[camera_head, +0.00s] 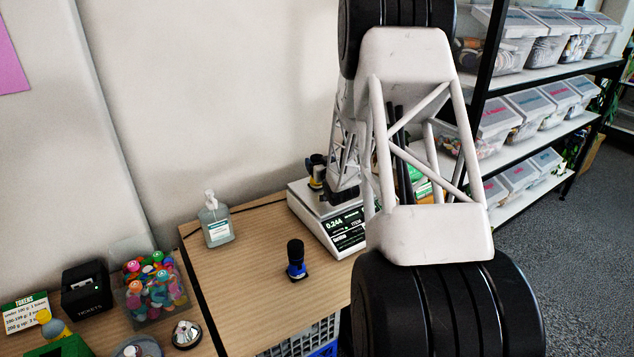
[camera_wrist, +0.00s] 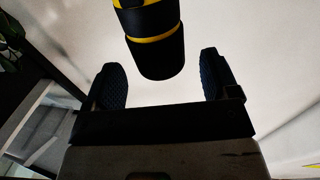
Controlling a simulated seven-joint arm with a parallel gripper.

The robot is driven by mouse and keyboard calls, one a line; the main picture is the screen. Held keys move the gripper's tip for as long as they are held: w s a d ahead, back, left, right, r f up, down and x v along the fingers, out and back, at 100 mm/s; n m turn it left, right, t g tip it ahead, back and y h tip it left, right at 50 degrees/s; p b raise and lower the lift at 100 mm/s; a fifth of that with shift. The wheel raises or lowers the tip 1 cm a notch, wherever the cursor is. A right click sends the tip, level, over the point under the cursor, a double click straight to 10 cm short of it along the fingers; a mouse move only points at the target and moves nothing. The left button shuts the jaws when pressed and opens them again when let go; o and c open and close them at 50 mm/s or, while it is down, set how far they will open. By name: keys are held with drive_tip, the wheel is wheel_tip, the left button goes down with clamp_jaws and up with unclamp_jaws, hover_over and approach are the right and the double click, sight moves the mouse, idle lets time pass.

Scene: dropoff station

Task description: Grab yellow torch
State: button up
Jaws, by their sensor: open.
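The yellow torch (camera_wrist: 150,20), black with yellow bands, shows at the top of the wrist view, its upper part cut off by the frame. Its dark end lies between and just ahead of the fingertips of my gripper (camera_wrist: 161,72). The fingers are open, with a gap on each side of the torch. In the head view the torch (camera_head: 316,165) appears small at the scale's back left, beside my gripper (camera_head: 327,182), and my arm partly blocks the view there. I cannot tell exactly how it rests on the scale.
The white scale (camera_head: 346,240) reads 0.244. A black and blue torch (camera_head: 296,261) stands on the table (camera_head: 247,290) in front of it. A sanitizer bottle (camera_head: 216,222) stands left, by the wall. A token bin (camera_head: 152,285) and ticket box (camera_head: 87,288) are further left. Shelves with bins (camera_head: 520,110) stand right.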

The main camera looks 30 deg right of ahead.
sight(317, 157)
drive_tip(key=shift+w+d, duration=0.15)
drive_tip(key=shift+w, duration=0.6)
drive_tip(key=shift+w+d, duration=0.1)
drive_tip(key=shift+w, duration=0.6)
drive_tip(key=c, duration=1.4)
drive_tip(key=shift+r, duration=0.9)
wheel_tip(317, 157, up, 2)
drive_tip(key=shift+r, duration=0.1)
drive_tip(key=s+a, duration=0.2)
drive_tip(key=s, duration=0.2)
drive_tip(key=s+a, duration=0.2)
drive_tip(key=s, duration=0.3)
drive_tip(key=s+a+r, duration=0.1)
drive_tip(key=s+a, duration=0.1)
drive_tip(key=s, duration=0.3)
drive_tip(key=shift+s+a+r, duration=0.1)
drive_tip(key=shift+s+a, duration=0.15)
drive_tip(key=shift+a, duration=0.1)
